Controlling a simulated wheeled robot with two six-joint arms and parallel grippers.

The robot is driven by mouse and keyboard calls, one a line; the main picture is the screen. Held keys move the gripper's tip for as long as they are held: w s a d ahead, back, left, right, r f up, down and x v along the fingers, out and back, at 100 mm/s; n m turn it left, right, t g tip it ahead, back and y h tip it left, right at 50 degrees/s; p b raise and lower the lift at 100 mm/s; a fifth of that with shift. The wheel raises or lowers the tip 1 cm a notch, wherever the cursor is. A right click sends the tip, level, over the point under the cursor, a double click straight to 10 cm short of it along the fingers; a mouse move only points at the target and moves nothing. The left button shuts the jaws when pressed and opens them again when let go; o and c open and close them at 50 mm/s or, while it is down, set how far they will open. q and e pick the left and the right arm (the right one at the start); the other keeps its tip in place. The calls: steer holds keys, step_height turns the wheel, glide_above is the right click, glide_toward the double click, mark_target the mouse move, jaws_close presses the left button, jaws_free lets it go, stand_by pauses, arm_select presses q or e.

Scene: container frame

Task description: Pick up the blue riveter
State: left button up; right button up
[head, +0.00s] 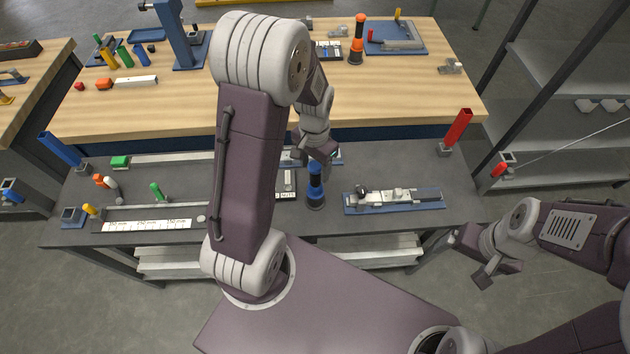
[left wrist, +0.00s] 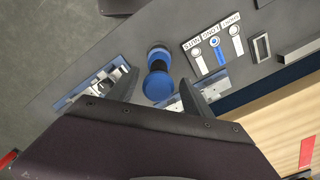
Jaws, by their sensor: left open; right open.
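The blue riveter (head: 316,190) stands upright on the grey bench, blue with a dark middle. In the left wrist view the blue riveter (left wrist: 157,84) shows between and beyond my fingers. My left gripper (head: 319,153) is open and empty, just above and behind the riveter in the head view. In the left wrist view its two fingers (left wrist: 157,79) are spread to either side of the riveter, and contact cannot be made out. My right gripper (head: 486,272) is open and empty, low at the right, away from the bench.
A blue tray with metal parts (head: 394,199) lies right of the riveter. A labelled panel (left wrist: 214,45) is beside it. A red handle (head: 458,127) stands at the bench's right end. An orange riveter (head: 356,42) stands on the wooden table (head: 400,95) behind.

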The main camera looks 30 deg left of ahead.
mark_target(315, 183)
arm_select(q)
step_height(315, 183, down, 3)
steer(key=shift+s+d, duration=0.1)
steer(key=shift+d, duration=0.05)
steer(key=shift+f, duration=0.45)
steer(key=shift+r, duration=0.1)
jaws_close()
